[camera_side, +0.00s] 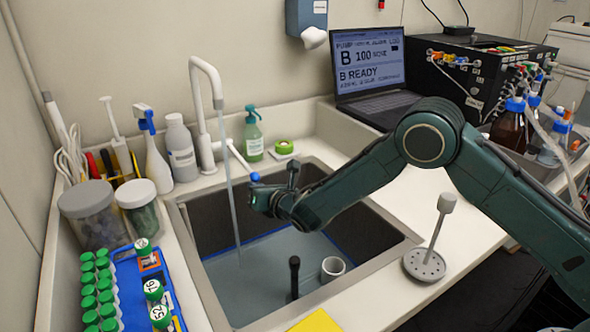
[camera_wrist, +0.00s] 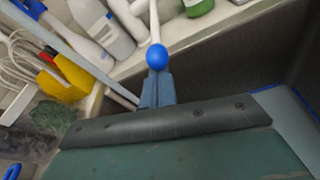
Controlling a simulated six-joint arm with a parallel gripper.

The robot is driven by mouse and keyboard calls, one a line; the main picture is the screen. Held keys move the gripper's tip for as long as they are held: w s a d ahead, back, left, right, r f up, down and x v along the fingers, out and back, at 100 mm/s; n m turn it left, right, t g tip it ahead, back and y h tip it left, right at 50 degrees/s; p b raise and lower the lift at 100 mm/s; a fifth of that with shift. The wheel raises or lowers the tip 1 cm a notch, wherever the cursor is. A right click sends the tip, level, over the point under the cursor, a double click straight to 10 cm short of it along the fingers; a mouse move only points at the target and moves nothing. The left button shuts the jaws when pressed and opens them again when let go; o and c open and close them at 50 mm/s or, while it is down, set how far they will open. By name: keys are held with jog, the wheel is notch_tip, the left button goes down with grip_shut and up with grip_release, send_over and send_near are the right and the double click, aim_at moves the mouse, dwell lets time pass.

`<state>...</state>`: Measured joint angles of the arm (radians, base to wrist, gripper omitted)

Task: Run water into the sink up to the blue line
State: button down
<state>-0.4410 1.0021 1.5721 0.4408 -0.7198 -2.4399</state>
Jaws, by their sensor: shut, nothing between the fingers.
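The white tap (camera_side: 207,80) arches over the sink (camera_side: 190,240), and a stream of water (camera_side: 232,190) falls from its spout. Water (camera_side: 250,280) covers the sink floor. The blue line (camera_side: 262,240) shows along the far wall, close to the water's edge; I cannot tell the exact gap. The tap's white lever (camera_side: 238,156) ends in a blue ball (camera_side: 254,177), also in the wrist view (camera_wrist: 157,56). My gripper (camera_side: 258,190) is shut and empty, its fingertips (camera_wrist: 157,78) right at the ball. I cannot tell whether they touch it.
A black upright post (camera_side: 294,275) and a white cup (camera_side: 333,268) stand in the sink. Bottles, jars (camera_side: 92,215) and a tube rack (camera_side: 150,285) crowd the left side. A perforated grey stand (camera_side: 425,263) is on the right counter. A laptop (camera_side: 372,65) stands behind.

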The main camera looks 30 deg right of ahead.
jog(key=shift+g, duration=0.8)
jog(key=r, duration=0.4)
jog(key=w+r, duration=0.1)
jog(key=r, duration=0.3)
jog(key=w+r, duration=0.1)
jog(key=r, duration=0.3)
jog(key=shift+r, duration=0.3)
jog(key=shift+w+d+r, duration=0.1)
jog(key=shift+w+r, duration=0.3)
jog(key=shift+r, duration=0.35)
jog(key=shift+d+r, duration=0.1)
jog(key=shift+r, duration=0.05)
jog(key=s+r, duration=0.5)
jog(key=s, duration=0.2)
jog(key=shift+d+r, duration=0.25)
jog(key=shift+r, duration=0.05)
